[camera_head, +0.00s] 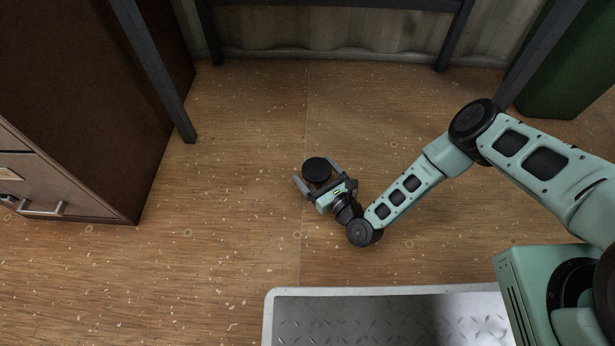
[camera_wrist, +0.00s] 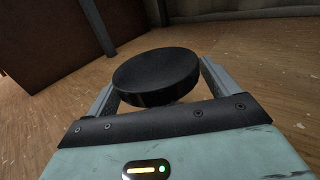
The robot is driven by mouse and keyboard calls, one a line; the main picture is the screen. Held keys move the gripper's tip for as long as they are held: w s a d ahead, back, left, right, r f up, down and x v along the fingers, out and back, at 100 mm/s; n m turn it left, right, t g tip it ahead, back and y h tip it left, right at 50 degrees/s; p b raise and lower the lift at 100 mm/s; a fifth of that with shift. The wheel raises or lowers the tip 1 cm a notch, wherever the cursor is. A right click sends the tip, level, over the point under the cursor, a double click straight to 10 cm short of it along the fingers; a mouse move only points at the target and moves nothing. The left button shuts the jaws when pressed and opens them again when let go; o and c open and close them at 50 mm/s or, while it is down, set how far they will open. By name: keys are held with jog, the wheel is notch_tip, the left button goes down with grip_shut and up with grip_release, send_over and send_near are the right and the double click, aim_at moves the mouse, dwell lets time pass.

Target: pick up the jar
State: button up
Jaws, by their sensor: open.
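The jar shows as a round black lid (camera_head: 316,170) in the head view, on the wooden floor under the dark-legged frame. In the wrist view its black lid (camera_wrist: 157,76) fills the space just beyond my gripper's body. The jar's sides are hidden under the lid. My gripper (camera_head: 316,176) is open, with one finger on either side of the jar. In the wrist view the two fingers of my gripper (camera_wrist: 158,84) stand left and right of the lid. I cannot tell whether either finger touches the jar.
A dark drawer cabinet (camera_head: 100,120) stands at the left. Dark metal legs (camera_head: 160,85) rise around the spot at the back. A green bin (camera_head: 568,65) is at the back right. My metal-plated base lies at the front. The floor around the jar is clear.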

jog(key=shift+r, duration=0.1)
jog(key=c, duration=1.8)
